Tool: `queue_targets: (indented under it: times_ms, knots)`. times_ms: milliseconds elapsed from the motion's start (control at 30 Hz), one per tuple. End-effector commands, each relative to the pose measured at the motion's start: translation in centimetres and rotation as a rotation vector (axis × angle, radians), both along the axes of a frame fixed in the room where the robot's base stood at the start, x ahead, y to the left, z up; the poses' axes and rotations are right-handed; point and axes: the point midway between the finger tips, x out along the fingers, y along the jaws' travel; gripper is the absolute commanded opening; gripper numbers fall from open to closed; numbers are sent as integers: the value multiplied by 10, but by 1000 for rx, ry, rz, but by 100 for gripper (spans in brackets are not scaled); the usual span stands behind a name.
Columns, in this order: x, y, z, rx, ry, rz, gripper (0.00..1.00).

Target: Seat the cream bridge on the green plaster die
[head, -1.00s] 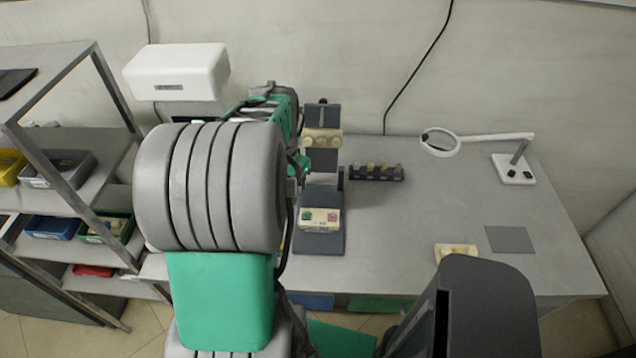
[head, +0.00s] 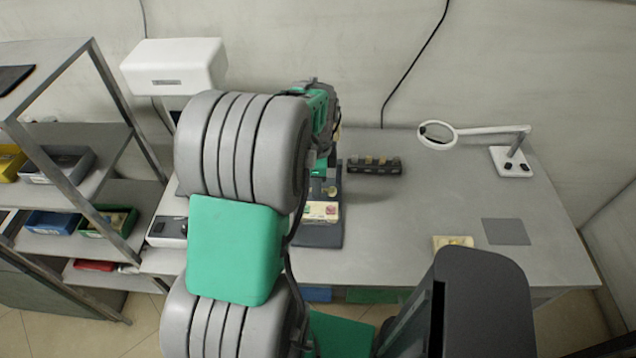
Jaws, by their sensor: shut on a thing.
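A pale cream block (head: 322,212) sits on the dark base of a stand (head: 320,238) at the centre of the bench. A pink die (head: 331,210) shows on its right side. The green die cannot be made out behind my arm and gripper. My gripper (head: 327,184) points down just above the block, largely hidden by my own wrist. It is shut on a small cream piece, which appears to be the cream bridge (head: 332,191). I cannot tell whether the piece touches the block.
The stand's upper part is mostly behind my wrist. A dark rack (head: 375,169) with small blocks stands right of it. A magnifier lamp (head: 510,160), grey mat (head: 506,231) and cream block (head: 453,241) are further right. Shelves with bins stand left. The bench between is clear.

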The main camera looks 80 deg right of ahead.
Motion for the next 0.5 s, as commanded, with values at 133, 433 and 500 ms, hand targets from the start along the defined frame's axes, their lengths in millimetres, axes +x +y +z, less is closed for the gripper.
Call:
queue_targets:
  times_ms: [133,433,500]
  knots:
    - [0,1,-20,2,0,1,0]
    - [0,0,-49,1,0,1,0]
    - [0,0,-51,1,0,1,0]
